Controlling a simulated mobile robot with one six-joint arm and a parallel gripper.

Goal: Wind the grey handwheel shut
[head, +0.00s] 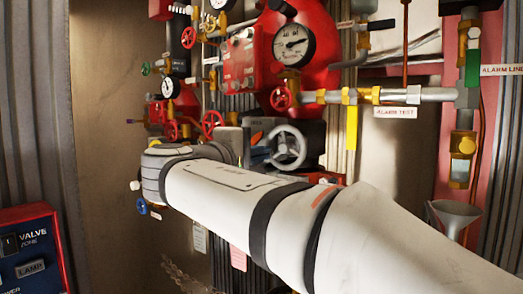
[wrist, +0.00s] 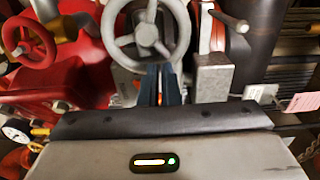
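The grey handwheel (head: 288,146) is a spoked wheel on a dark grey housing, just beyond my arm in the head view. It fills the top middle of the wrist view (wrist: 148,38), with its round hub and spokes showing. My gripper (wrist: 161,70) has two dark blue fingers close together, with a narrow gap between them. Their tips are at the lower rim of the wheel in the wrist view. I cannot tell whether they touch or hold it. In the head view the gripper is at the wheel's left side, partly hidden by my arm.
A red handwheel (wrist: 28,40) is left of the grey one in the wrist view. A grey block (wrist: 211,78) and a lever (wrist: 230,20) stand close on the right. Red valves, a gauge (head: 294,44) and pipes (head: 415,95) crowd above the wheel in the head view.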

